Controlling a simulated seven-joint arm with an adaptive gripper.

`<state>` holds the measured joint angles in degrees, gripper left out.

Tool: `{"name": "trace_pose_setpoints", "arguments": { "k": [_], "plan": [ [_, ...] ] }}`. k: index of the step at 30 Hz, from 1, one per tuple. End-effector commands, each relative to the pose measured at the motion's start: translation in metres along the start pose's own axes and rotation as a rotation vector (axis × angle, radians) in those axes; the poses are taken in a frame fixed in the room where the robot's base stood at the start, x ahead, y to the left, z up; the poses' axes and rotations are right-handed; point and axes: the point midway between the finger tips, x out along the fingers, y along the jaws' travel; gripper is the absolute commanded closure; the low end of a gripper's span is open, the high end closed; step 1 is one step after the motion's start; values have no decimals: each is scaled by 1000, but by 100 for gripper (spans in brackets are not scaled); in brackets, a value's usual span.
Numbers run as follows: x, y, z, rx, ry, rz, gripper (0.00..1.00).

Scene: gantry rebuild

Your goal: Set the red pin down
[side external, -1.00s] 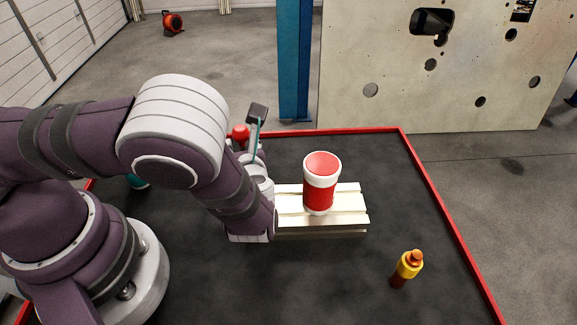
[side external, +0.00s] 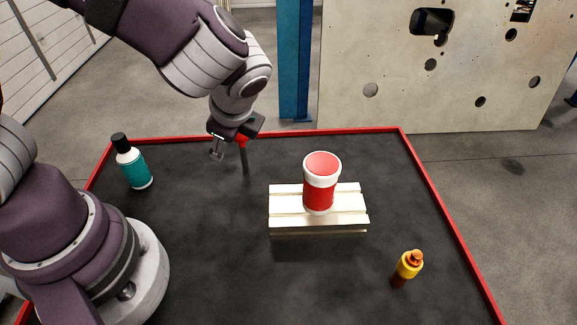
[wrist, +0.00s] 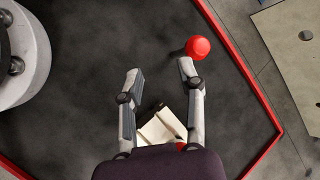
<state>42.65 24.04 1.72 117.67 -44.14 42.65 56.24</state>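The red pin (side external: 245,158) stands upright on the dark table near its back edge, with a red knob on top and a dark shaft below. In the wrist view its round red knob (wrist: 197,48) shows just beyond the tip of my right-hand finger. My gripper (side external: 217,150) is beside the pin, to its left in the side view, and partly covers the knob there. In the wrist view my gripper (wrist: 161,75) has its two fingers spread, with nothing between the tips. I cannot tell whether a finger touches the knob.
A pale slatted block (side external: 285,222) bears a red and white cup (side external: 320,190) mid-table. A teal bottle (side external: 134,168) with a black cap stands at left. A red rim (side external: 430,190) edges the table. The front middle is clear.

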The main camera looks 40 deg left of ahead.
Motion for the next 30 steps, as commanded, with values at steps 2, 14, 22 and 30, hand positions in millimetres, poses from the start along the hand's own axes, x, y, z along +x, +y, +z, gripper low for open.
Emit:
{"name": "trace_pose_setpoints", "arguments": {
  "k": [2, 14, 22, 30],
  "plan": [
    [-14, -6, 21, -284, 134, 94, 63],
    [-72, 11, 85, -1244, 557, 314, 61],
    [-74, 13, 86, -1281, 573, 321, 37],
    [-69, 13, 81, -1238, 539, 324, 37]
  ]
}}
